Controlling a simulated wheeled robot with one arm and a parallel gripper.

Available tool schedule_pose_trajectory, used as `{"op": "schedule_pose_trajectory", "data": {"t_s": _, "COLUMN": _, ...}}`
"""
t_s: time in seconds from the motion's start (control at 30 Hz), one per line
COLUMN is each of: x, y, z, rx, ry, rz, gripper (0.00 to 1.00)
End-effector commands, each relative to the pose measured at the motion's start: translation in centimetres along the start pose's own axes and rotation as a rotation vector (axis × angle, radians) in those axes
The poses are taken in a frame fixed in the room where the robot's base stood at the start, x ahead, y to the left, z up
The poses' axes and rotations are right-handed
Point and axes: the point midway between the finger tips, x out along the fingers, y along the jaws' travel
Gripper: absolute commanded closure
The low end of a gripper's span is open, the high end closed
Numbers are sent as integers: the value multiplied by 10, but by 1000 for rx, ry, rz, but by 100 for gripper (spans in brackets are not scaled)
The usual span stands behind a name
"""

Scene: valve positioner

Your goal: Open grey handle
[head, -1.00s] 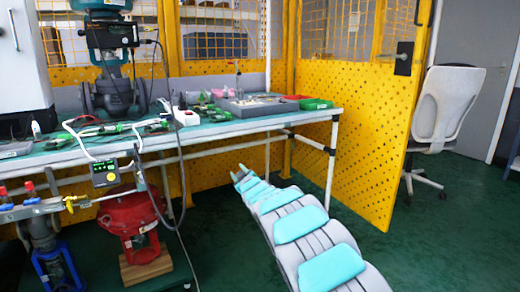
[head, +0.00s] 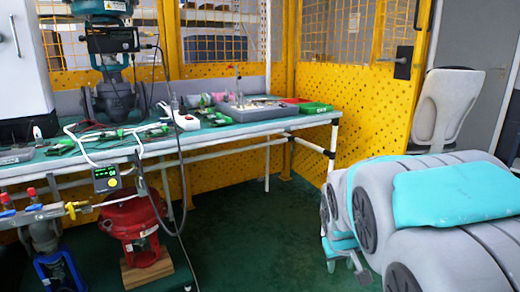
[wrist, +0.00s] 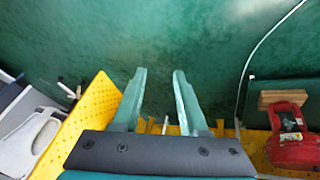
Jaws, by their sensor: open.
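The grey lever handle (head: 386,60) is in the head view at the upper right. It sticks out to the left from a black lock plate (head: 403,63) on the yellow perforated door (head: 365,115). My gripper (head: 347,270) hangs low in the head view, well below the handle and apart from it, partly hidden by my arm. In the wrist view my gripper (wrist: 159,80) is open and empty, its two fingers spread over the green floor (wrist: 215,40). I cannot make out the handle in the wrist view.
A workbench (head: 230,128) with tools and trays stands left of the door. A red actuator (head: 132,217) on a wooden block is at lower left. A white office chair (head: 445,105) stands behind the door. Green floor (head: 240,240) is free in front of the bench.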

Motion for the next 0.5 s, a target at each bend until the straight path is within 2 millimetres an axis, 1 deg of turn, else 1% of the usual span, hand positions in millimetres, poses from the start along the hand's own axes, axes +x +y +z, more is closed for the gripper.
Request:
{"op": "schedule_pose_trajectory", "data": {"t_s": 0.03, "x": -11, "y": -3, "z": 27, "rx": 18, "ry": -47, "rz": -20, "gripper": 57}}
{"op": "schedule_pose_trajectory", "data": {"t_s": 0.07, "x": -17, "y": -5, "z": 45, "rx": 28, "ry": -82, "rz": -32, "gripper": 57}}
{"op": "schedule_pose_trajectory", "data": {"t_s": 0.1, "x": -24, "y": -9, "z": 69, "rx": 40, "ry": -127, "rz": -48, "gripper": 57}}
{"op": "schedule_pose_trajectory", "data": {"t_s": 0.17, "x": -35, "y": -16, "z": 105, "rx": 55, "ry": -199, "rz": -75, "gripper": 57}}
{"op": "schedule_pose_trajectory", "data": {"t_s": 0.2, "x": -44, "y": -22, "z": 128, "rx": 64, "ry": -243, "rz": -93, "gripper": 57}}
{"op": "schedule_pose_trajectory", "data": {"t_s": 0.27, "x": -55, "y": -30, "z": 162, "rx": 73, "ry": -310, "rz": -119, "gripper": 57}}
{"op": "schedule_pose_trajectory", "data": {"t_s": 0.3, "x": -63, "y": -35, "z": 184, "rx": 76, "ry": -354, "rz": -135, "gripper": 57}}
{"op": "schedule_pose_trajectory", "data": {"t_s": 0.37, "x": -73, "y": -42, "z": 212, "rx": 79, "ry": -408, "rz": -156, "gripper": 57}}
{"op": "schedule_pose_trajectory", "data": {"t_s": 0.4, "x": -79, "y": -46, "z": 228, "rx": 79, "ry": -441, "rz": -168, "gripper": 57}}
{"op": "schedule_pose_trajectory", "data": {"t_s": 0.5, "x": -91, "y": -54, "z": 260, "rx": 77, "ry": -507, "rz": -191, "gripper": 57}}
